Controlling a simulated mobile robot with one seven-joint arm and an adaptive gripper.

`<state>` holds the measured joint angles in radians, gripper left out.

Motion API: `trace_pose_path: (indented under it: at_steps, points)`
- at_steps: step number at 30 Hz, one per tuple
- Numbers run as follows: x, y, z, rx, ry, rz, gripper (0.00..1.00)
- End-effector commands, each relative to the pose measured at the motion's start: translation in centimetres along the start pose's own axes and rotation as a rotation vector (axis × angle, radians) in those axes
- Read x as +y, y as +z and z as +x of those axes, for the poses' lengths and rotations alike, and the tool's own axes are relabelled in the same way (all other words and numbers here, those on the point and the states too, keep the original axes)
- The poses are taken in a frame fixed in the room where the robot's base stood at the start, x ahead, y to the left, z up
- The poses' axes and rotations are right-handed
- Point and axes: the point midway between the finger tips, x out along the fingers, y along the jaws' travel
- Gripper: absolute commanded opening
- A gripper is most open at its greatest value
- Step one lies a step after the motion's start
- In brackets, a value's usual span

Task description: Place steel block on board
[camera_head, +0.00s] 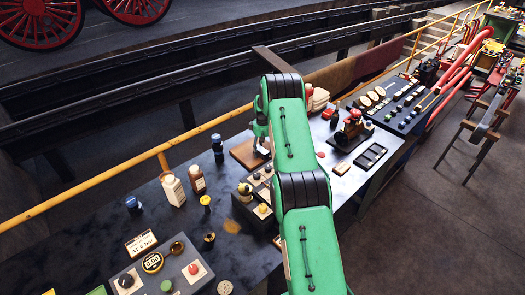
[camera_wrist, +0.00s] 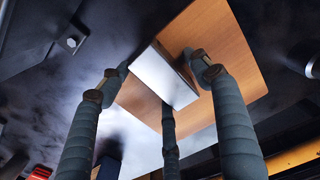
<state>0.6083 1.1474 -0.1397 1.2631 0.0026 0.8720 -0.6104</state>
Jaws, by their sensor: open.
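The steel block (camera_wrist: 165,77) is a pale, shiny rectangular piece in the wrist view. It lies over the tan wooden board (camera_wrist: 234,58), near the board's left edge in that view, and appears to rest on it. My gripper (camera_wrist: 158,82) has its three fingers spread around the block, with the jaws open. Whether any fingertip still touches the block I cannot tell. In the head view the board (camera_head: 243,153) lies on the dark bench, and my gripper (camera_head: 261,140) is low over its right part. My green arm hides part of this area there.
On the dark bench, a white bottle (camera_head: 173,190), a brown bottle (camera_head: 197,180) and a dark jar (camera_head: 217,145) stand left of the board. A yellow rail (camera_head: 100,183) runs behind the bench. Small knobs and panels crowd the front. Bare bench shows at the left.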

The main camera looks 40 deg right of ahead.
Motion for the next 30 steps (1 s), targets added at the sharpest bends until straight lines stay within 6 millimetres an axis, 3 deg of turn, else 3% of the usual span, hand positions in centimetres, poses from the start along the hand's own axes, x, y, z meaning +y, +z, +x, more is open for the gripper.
trace_pose_path:
  at_steps: [10, 24, 30]
  points:
    - [0.0, 0.0, -2.1, 0.0, 0.0, 0.0, 0.63]
    - [0.1, -0.1, -9.4, 0.002, 0.001, 0.0, 0.63]
    - [0.0, -0.1, -11.5, 0.001, 0.001, 0.0, 0.63]
